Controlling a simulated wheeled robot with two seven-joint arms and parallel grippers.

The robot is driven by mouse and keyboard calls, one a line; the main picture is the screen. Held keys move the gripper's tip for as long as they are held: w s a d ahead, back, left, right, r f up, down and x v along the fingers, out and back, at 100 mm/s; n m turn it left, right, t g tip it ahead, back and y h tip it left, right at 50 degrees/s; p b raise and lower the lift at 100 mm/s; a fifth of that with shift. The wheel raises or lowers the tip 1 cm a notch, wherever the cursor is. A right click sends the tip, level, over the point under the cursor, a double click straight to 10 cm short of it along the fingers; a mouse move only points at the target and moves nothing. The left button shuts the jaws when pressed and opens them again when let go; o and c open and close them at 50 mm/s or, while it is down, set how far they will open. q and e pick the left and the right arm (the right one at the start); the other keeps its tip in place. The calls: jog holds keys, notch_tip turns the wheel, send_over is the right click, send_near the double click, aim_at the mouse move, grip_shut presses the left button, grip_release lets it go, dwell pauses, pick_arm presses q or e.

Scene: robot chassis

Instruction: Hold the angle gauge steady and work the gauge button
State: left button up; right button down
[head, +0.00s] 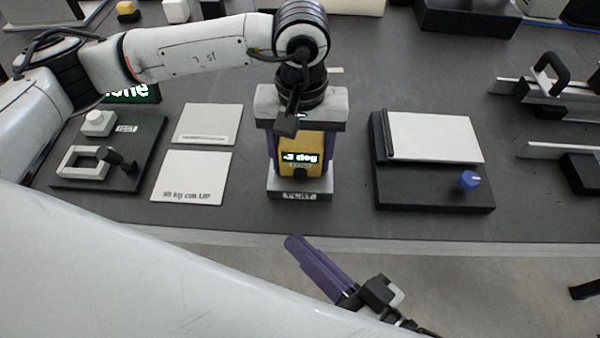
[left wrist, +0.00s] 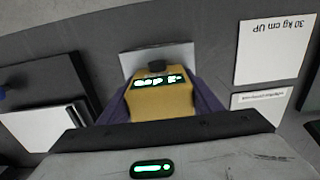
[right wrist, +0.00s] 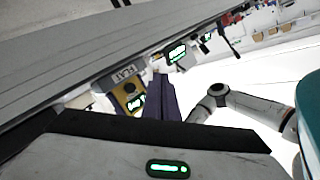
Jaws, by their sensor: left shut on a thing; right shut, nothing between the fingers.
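The yellow angle gauge (head: 300,146) stands on a light block marked FLAT (head: 300,195), with a lit green display that reads in degrees. My left gripper (head: 302,160) comes from above and is shut on the gauge, one purple finger on each side. My right gripper (head: 292,241) is shut and empty, in front of the table edge, below and apart from the gauge. The right wrist view shows the gauge (right wrist: 134,102) beyond its purple fingers (right wrist: 160,85).
Right of the gauge is a black base (head: 435,192) with a pale plate (head: 435,137) and a blue knob (head: 469,181). Left are two pale cards (head: 192,178) and a dark board (head: 140,150) with a white button (head: 97,123). Bare table lies on both sides of the gauge.

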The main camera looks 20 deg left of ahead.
jog(key=shift+a+r, duration=0.1)
jog(key=shift+r, duration=0.1)
send_near(284, 172)
jog(key=shift+w+a+f, duration=0.1)
jog(key=shift+a, duration=0.65)
jog(key=shift+w+a+f, duration=0.1)
jog(key=shift+a, duration=0.65)
dwell(0.9)
jog(key=shift+w+a, duration=0.1)
jog(key=shift+w, duration=0.25)
jog(key=shift+w+a, duration=0.15)
jog(key=shift+w, duration=0.4)
dwell(0.8)
jog(key=shift+s, duration=0.1)
jog(key=shift+s+d, duration=0.3)
jog(key=shift+s, duration=0.55)
